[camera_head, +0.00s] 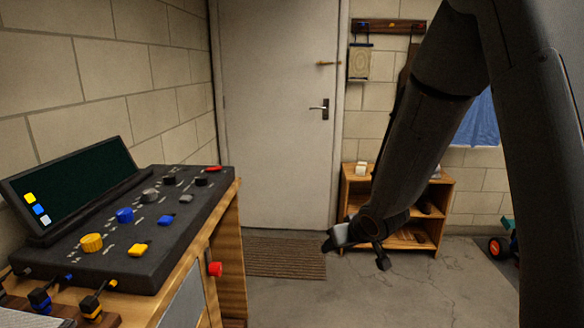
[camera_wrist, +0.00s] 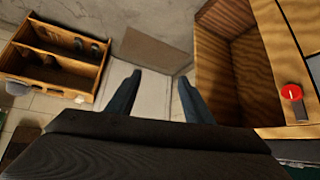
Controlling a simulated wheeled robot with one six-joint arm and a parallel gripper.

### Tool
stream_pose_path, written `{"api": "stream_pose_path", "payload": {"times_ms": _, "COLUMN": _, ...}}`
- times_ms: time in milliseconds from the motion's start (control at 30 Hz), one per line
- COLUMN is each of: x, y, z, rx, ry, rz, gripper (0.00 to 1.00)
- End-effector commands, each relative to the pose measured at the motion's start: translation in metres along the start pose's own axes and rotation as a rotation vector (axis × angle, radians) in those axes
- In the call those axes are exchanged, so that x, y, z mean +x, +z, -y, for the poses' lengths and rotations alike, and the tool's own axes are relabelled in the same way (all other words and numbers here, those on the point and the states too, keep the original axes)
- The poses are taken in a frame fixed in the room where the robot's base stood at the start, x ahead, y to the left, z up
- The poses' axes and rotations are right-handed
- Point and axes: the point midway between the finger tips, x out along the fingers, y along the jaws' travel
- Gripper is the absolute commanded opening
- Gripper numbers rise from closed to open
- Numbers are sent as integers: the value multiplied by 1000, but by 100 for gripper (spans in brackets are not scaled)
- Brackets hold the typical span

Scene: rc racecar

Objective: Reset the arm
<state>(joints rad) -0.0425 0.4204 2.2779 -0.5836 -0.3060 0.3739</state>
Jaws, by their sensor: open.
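My arm comes down from the upper right in the head view. Its end, my gripper (camera_head: 358,248), hangs in the air right of the control console and in front of the low wooden shelf. In the wrist view my gripper (camera_wrist: 159,92) shows two dark fingers standing apart. Nothing is between them; the pale door (camera_wrist: 150,100) and floor lie behind.
A black control console (camera_head: 130,225) with coloured knobs and a tilted screen sits on a wooden cabinet (camera_head: 232,255) at left. A wooden shelf (camera_head: 430,215) stands by the back wall. A brown mat (camera_head: 285,257) lies before the door (camera_head: 270,120). The grey floor between is open.

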Motion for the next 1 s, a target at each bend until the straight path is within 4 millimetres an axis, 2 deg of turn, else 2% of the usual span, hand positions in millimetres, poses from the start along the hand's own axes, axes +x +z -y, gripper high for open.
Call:
{"api": "stream_pose_path", "payload": {"times_ms": 33, "x": -26, "y": 13, "z": -12, "rx": 25, "ry": 55, "rz": 62, "gripper": 47}}
{"api": "stream_pose_path", "payload": {"times_ms": 167, "x": -89, "y": 69, "z": -28, "rx": 101, "ry": 154, "rz": 270, "gripper": 47}}
{"api": "stream_pose_path", "payload": {"times_ms": 300, "x": -155, "y": 128, "z": -17, "rx": 188, "ry": 173, "rz": 481, "gripper": 47}}
{"api": "stream_pose_path", "payload": {"times_ms": 433, "x": -198, "y": 164, "z": 3, "rx": 248, "ry": 144, "rz": 618, "gripper": 47}}
{"api": "stream_pose_path", "payload": {"times_ms": 500, "x": -213, "y": 176, "z": 12, "rx": 268, "ry": 127, "rz": 665, "gripper": 47}}
{"api": "stream_pose_path", "payload": {"times_ms": 600, "x": -225, "y": 185, "z": 19, "rx": 284, "ry": 111, "rz": 701, "gripper": 47}}
{"api": "stream_pose_path", "payload": {"times_ms": 800, "x": -227, "y": 188, "z": 21, "rx": 289, "ry": 106, "rz": 712, "gripper": 47}}
{"api": "stream_pose_path", "payload": {"times_ms": 900, "x": -227, "y": 188, "z": 21, "rx": 289, "ry": 106, "rz": 712, "gripper": 32}}
{"api": "stream_pose_path", "payload": {"times_ms": 1000, "x": -227, "y": 188, "z": 21, "rx": 288, "ry": 107, "rz": 711, "gripper": 31}}
